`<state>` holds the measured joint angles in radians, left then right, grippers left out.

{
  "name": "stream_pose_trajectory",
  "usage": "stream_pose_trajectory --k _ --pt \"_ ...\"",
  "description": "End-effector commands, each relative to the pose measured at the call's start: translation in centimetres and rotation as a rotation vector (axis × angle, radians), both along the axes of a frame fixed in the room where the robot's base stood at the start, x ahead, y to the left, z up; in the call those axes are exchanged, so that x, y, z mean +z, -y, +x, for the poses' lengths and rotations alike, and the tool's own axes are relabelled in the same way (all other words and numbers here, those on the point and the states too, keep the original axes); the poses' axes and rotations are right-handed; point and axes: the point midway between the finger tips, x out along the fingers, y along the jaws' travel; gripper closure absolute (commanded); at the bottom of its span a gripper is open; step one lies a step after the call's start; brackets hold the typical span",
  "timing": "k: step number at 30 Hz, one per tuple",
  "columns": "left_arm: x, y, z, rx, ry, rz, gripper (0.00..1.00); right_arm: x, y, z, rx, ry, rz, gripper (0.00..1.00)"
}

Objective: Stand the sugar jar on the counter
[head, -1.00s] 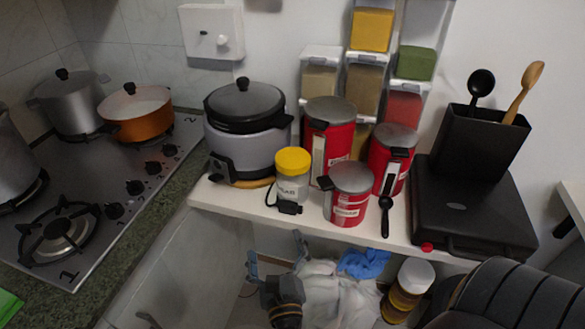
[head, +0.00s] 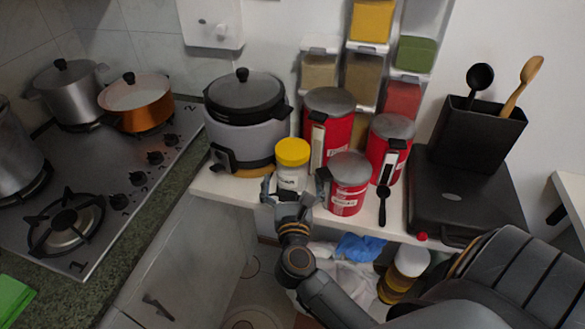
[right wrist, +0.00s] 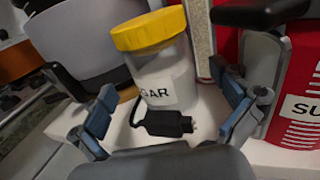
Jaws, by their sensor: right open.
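The sugar jar (head: 292,153) has a yellow lid and a clear body with a white label; it stands upright on the white shelf (head: 228,190). In the right wrist view the jar (right wrist: 162,65) shows "GAR" on its label. My right gripper (head: 295,188) is open just in front of the jar, with one finger towards each side of its lower part. In the right wrist view my right gripper (right wrist: 168,115) frames the jar's base, and I see no grip on it. The granite counter (head: 118,248) with the hob lies to the left. My left gripper is out of view.
A black plug on a cord (right wrist: 163,122) lies in front of the jar. A red canister (head: 348,185) stands close right, with two more behind. A grey cooker (head: 245,135) stands left. Pots fill the back of the hob (head: 120,200). The counter's front strip is mostly bare.

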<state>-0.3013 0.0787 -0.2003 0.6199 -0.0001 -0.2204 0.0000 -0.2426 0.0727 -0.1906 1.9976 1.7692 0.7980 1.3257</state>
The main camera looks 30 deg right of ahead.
Motion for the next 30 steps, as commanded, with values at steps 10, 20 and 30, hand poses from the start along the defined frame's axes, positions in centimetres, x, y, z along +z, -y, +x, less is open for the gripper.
stream_pose_trajectory --k 10,20,30 --pt "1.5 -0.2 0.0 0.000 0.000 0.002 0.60 0.4 2.4 3.5 0.000 -0.001 -0.002 0.00" --pt "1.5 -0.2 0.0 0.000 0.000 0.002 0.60 0.4 2.4 3.5 0.001 -0.001 -0.001 0.22" --pt "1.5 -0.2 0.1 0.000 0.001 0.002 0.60 0.6 2.4 3.5 0.001 0.004 -0.003 0.88"
